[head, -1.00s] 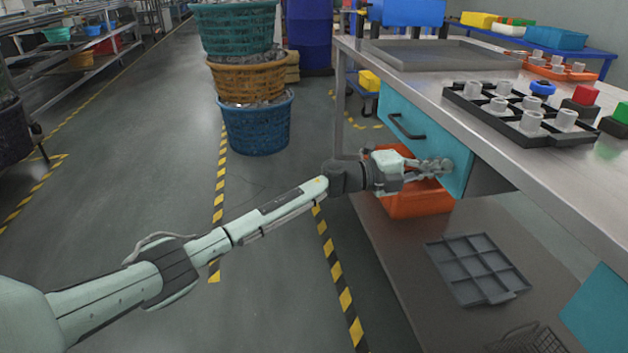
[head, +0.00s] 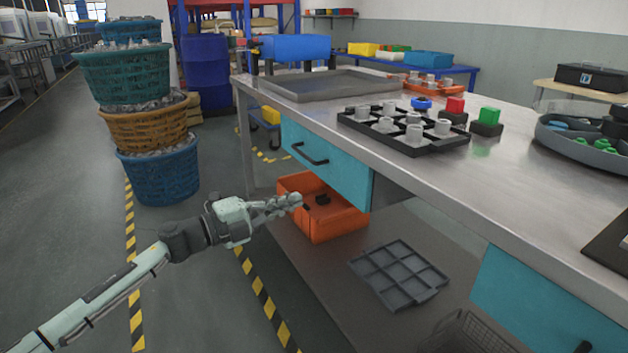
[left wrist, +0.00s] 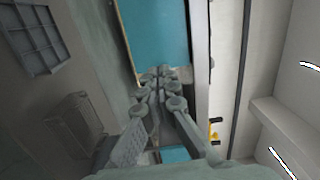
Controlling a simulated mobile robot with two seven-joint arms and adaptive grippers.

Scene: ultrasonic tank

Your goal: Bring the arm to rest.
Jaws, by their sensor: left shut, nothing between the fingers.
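My left arm comes in from the lower left of the head view. Its gripper (head: 280,205) is shut and empty, in front of the orange bin (head: 345,222) and below the teal drawer front (head: 325,153) with its black handle. The gripper looks apart from the drawer and bench. In the left wrist view the gripper (left wrist: 160,88) shows with its fingers together, with a teal panel (left wrist: 158,35) beyond it. My right gripper is in neither view.
The steel bench (head: 480,180) carries a black tray (head: 400,138) of grey parts. A grey divided tray (head: 392,280) lies on the lower shelf. Stacked baskets (head: 160,172) stand at the left. Open floor lies between the baskets and the bench.

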